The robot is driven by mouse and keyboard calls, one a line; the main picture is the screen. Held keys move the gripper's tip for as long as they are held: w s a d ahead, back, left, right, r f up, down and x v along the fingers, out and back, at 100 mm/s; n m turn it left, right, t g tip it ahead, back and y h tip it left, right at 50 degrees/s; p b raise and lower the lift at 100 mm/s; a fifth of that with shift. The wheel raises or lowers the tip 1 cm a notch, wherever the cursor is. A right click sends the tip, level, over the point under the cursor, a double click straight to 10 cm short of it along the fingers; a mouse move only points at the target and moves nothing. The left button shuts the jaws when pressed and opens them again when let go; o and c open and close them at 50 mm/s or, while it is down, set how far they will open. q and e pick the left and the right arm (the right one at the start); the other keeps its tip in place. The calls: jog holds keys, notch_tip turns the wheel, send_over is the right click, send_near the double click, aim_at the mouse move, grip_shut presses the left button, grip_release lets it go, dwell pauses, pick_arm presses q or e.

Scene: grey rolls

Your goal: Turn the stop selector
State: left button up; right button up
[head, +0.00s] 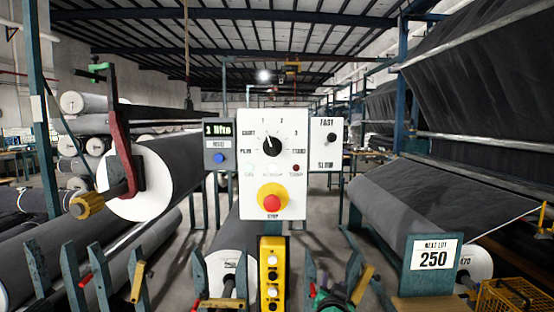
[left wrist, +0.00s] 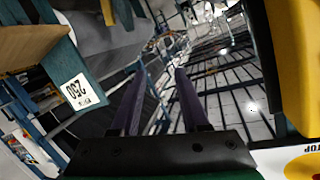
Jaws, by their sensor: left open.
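The selector is a black rotary knob (head: 270,145) on a white control panel (head: 252,190). Its white pointer line points up and slightly left, near the mark 1; other labels ring it. Below it a red button (head: 271,202) on a yellow ring is labelled STOP. My left gripper (head: 331,292) is low in the head view, below and right of the panel and apart from the knob. In the left wrist view its two dark fingers (left wrist: 160,74) are spread with nothing between them. The knob is not visible there; a panel edge with STOP lettering (left wrist: 302,165) shows. My right gripper is not visible.
A yellow pendant box (head: 272,272) hangs under the panel. A grey display box (head: 219,158) is at its left and a FAST/SLOW switch box (head: 326,160) at its right.

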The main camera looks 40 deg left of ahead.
pick_arm(q)
notch_tip(320, 180, up, 9)
jog(key=s+n+t+y, duration=0.2)
jog(key=n+y+b, duration=0.1)
jog(key=n+y, duration=0.6)
jog(key=n, duration=0.4)
send_near(273, 150)
jog(key=p+x, duration=0.5)
jog(key=x, duration=0.3)
jog(key=shift+s+r+p, duration=0.1)
jog(key=shift+r+p, duration=0.1)
jog(key=shift+p, duration=0.15)
jog(key=shift+w+a+f, duration=0.1)
jog(key=shift+w+a, duration=0.15)
jog(key=shift+w, duration=0.05)
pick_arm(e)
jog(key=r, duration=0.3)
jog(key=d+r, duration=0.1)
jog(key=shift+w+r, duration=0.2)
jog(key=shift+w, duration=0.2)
pick_arm(q)
jog(key=shift+d, duration=0.1)
grip_shut()
